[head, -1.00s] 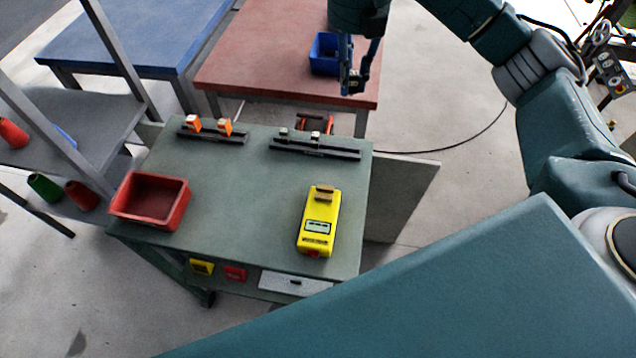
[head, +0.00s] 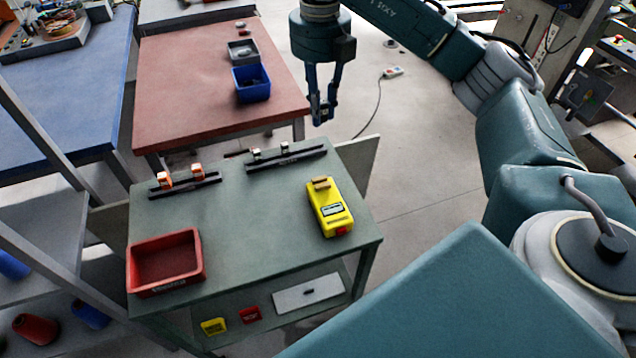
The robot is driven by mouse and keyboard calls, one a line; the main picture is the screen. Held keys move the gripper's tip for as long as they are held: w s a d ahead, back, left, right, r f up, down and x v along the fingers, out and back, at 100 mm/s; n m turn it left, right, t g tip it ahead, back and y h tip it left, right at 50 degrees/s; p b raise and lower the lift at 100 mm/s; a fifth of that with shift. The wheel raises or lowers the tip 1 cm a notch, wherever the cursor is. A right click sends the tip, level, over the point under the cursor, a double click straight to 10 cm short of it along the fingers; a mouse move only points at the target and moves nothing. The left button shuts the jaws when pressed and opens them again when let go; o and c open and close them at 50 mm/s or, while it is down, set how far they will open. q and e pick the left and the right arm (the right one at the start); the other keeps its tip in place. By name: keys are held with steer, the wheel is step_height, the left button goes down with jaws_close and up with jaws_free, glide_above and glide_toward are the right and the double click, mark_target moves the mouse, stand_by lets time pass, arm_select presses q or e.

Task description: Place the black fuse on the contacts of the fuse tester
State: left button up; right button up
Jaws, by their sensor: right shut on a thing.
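The yellow fuse tester (head: 331,213) lies on the green bench, near its right edge. Its brownish contacts (head: 320,183) are at the far end, with a display and a red part nearer to me. My right gripper (head: 322,114) points down beyond the bench's far right corner, apart from the tester and behind it. Its fingers are shut on a small dark thing, apparently the black fuse, which the fingertips mostly hide. My left gripper is not in view.
The green bench (head: 265,225) carries a red bin (head: 165,289), a rail with orange blocks (head: 184,186) and a rail with grey-black pieces (head: 286,160). A red table (head: 195,80) behind holds a blue bin (head: 251,95) and a grey tray (head: 242,46). Open bench surface surrounds the tester.

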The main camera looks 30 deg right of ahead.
step_height(320, 180, down, 5)
steer(key=shift+d+f+b, duration=0.15)
steer(key=shift+b, duration=0.25)
step_height(320, 180, down, 9)
steer(key=shift+r+p, duration=0.1)
steer(key=shift+p, duration=0.9)
step_height(320, 180, down, 4)
steer(key=shift+f+p, duration=0.1)
steer(key=shift+p, duration=0.3)
steer(key=shift+f, duration=0.1)
steer(key=shift+f+b, duration=0.5)
steer(key=shift+f, duration=0.1)
steer(key=o, duration=0.9)
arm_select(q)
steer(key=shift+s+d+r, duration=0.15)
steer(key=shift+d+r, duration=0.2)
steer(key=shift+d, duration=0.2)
